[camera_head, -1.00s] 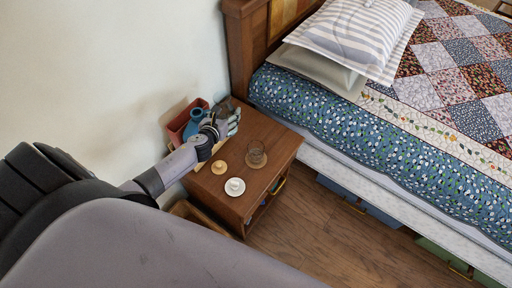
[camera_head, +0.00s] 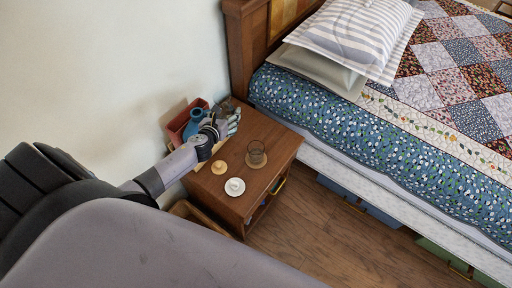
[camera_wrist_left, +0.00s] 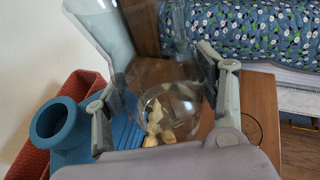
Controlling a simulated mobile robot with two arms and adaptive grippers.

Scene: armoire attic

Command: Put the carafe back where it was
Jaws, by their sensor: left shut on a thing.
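My left gripper (camera_head: 229,122) is at the back of the wooden nightstand (camera_head: 233,198), near the wall. In the left wrist view its two fingers (camera_wrist_left: 165,112) are shut on the clear glass carafe (camera_wrist_left: 160,45), one finger on each side. Through the glass, some blurred pale shapes show. In the head view the carafe is mostly hidden behind the gripper, and I cannot tell whether its base touches the nightstand. My right gripper is not in view.
A blue jug (camera_head: 191,126) and a red box (camera_head: 178,123) stand left of the gripper; the jug also shows in the left wrist view (camera_wrist_left: 62,128). The bed (camera_head: 310,117) borders the right.

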